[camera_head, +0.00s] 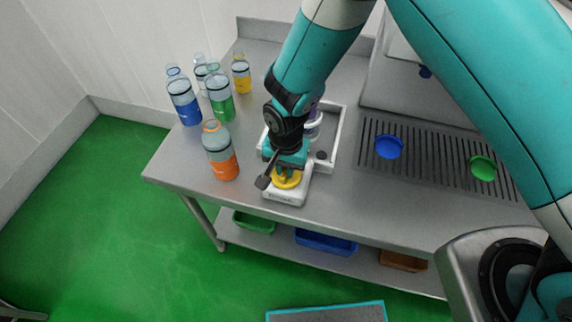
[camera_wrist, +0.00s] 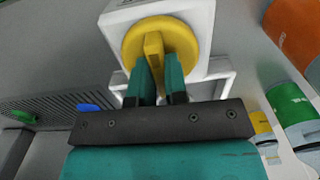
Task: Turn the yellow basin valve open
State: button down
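The yellow valve (camera_head: 287,179) is a round knob with a raised bar handle, set on a white block (camera_head: 285,196) near the front edge of the steel counter. In the wrist view, the yellow valve (camera_wrist: 185,40) faces me, and its bar runs up and down the picture. My gripper (camera_head: 284,170) is down at the valve. In the wrist view, the teal fingers of my gripper (camera_wrist: 157,62) lie on either side of the bar, which fills the gap between their tips. The lower part of the bar is partly hidden between the fingers.
An orange bottle (camera_head: 221,153) stands just left of the valve; several other bottles, including a blue one (camera_head: 184,103) and a green one (camera_head: 220,97), stand behind it. A white tray (camera_head: 335,140) is behind the valve. Blue (camera_head: 388,147) and green (camera_head: 482,168) discs sit at the drain grate.

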jog(key=shift+n, duration=0.4)
jog(key=n+b, duration=0.2)
jog(key=shift+f+n, duration=0.1)
jog(key=shift+n, duration=0.3)
jog(key=n+b, duration=0.2)
jog(key=n, duration=0.3)
jog(key=n+b, duration=0.1)
jog(key=n, duration=0.4)
jog(key=n+b, duration=0.1)
jog(key=n, duration=0.3)
jog(key=shift+n, duration=0.3)
jog(key=c, duration=1.1)
grip_release()
jog(key=shift+c, duration=0.2)
notch_tip(320, 180, up, 18)
jog(key=b, duration=0.3)
jog(key=shift+f, duration=0.15)
